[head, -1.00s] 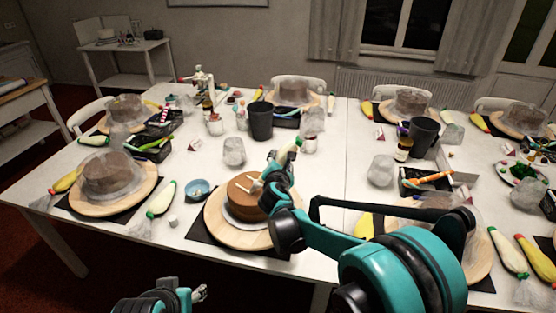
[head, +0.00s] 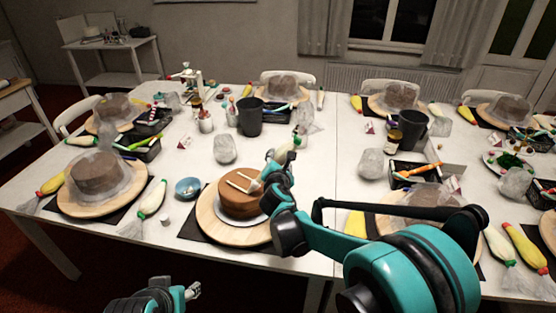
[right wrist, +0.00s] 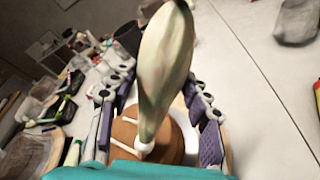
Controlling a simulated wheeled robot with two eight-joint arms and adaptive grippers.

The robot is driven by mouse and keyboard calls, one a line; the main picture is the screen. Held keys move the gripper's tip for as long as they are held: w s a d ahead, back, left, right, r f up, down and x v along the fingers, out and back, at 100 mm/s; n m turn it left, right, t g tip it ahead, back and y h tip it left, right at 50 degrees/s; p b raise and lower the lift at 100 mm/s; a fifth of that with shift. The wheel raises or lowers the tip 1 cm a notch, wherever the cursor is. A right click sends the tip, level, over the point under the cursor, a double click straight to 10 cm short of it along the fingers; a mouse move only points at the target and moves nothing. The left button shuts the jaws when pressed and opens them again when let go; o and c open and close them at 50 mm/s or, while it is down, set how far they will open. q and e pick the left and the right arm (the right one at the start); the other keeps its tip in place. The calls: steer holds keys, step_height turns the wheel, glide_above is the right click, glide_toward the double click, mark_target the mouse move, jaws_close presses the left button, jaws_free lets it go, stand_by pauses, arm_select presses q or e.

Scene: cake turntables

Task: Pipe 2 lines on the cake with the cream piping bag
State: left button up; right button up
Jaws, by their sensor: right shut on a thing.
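The brown cake (head: 233,203) sits on a round wooden turntable (head: 216,228) at the middle front. White cream marks (head: 240,180) lie on its top, looking like two strokes. In the right wrist view the cream shows by the bag's tip (right wrist: 131,121). My right gripper (head: 277,172) is shut on the cream piping bag (right wrist: 166,68), whose pale body also shows above it in the head view (head: 287,146). The bag's tip points down at the cake top; exact contact is unclear. My left gripper (head: 193,291) is low in front of the table, apparently empty; its opening is unclear.
A blue bowl (head: 188,188) and another piping bag (head: 152,199) lie left of the turntable. A covered cake (head: 97,172) stands further left. A dark cup (head: 250,117) and a clear wrapped lump (head: 225,149) stand behind. My right arm hides part of the right side.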

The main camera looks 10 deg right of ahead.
mark_target(279, 149)
steer(key=o, duration=0.4)
steer(key=shift+r+p, duration=1.55)
steer(key=shift+r, duration=0.5)
